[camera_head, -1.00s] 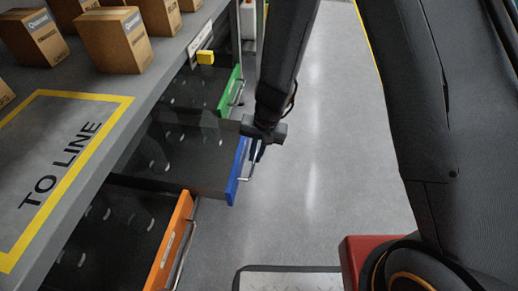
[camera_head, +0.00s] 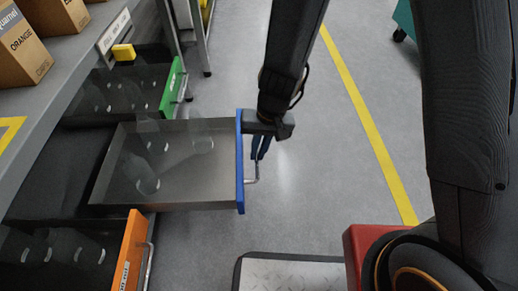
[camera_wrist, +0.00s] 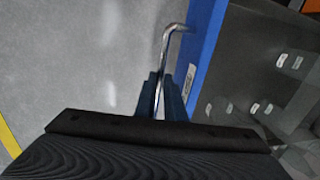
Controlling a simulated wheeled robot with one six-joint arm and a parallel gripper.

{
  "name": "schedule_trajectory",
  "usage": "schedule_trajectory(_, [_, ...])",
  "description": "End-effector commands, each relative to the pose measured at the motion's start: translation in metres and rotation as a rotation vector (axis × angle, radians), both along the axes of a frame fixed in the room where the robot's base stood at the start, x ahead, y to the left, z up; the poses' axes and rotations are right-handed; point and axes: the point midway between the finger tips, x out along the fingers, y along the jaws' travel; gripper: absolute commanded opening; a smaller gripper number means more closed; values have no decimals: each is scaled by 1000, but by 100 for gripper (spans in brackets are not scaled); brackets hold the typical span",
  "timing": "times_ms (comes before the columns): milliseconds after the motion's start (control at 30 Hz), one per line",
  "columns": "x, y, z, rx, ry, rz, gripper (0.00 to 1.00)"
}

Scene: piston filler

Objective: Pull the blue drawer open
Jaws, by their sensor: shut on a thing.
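The blue drawer (camera_head: 241,187) stands well out from under the bench, between the green and orange drawers. Its grey tray is in plain view from above, with pale round shapes inside. My gripper (camera_head: 259,152) is at the metal bar handle (camera_head: 251,179) on the drawer's blue front. In the wrist view the fingers of my gripper (camera_wrist: 160,98) are closed around the handle (camera_wrist: 167,50), beside the blue front (camera_wrist: 203,50). Part of the handle is hidden by the fingers.
An orange drawer (camera_head: 133,250) and a green drawer (camera_head: 173,85) flank it, both partly out. Cardboard boxes (camera_head: 22,45) stand on the bench. A yellow line (camera_head: 365,120) crosses the open grey floor on the right.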

Motion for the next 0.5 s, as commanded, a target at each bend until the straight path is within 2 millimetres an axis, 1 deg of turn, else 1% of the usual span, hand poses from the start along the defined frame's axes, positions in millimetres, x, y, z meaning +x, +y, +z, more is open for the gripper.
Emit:
schedule_trajectory(467, [-2,-1,0,0,2,6,0])
schedule_trajectory(500, [-2,-1,0,0,2,5,14])
